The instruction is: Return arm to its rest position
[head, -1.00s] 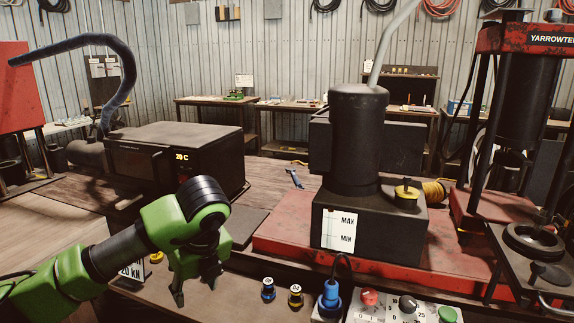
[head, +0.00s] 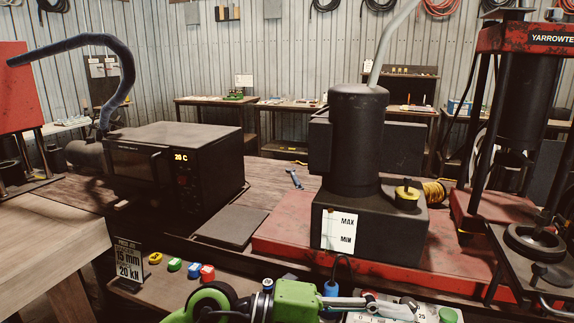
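A green and black arm, apparently my left, lies low across the bottom edge of the head view, partly cut off. Its green wrist block and a grey metal part reaching right, which looks like my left gripper (head: 408,309), are over the front of the control panel (head: 446,315). I cannot tell whether its fingers are open or shut, and I see nothing clearly held. My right gripper is not in view.
A black oven (head: 175,160) reading 20 C stands left of a dark pump tank (head: 358,140) on a red base. A red press (head: 525,45) stands right. Small coloured fittings (head: 193,270) and a job card (head: 129,262) are on the front bench. A blue plug (head: 331,290) is beside the wrist.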

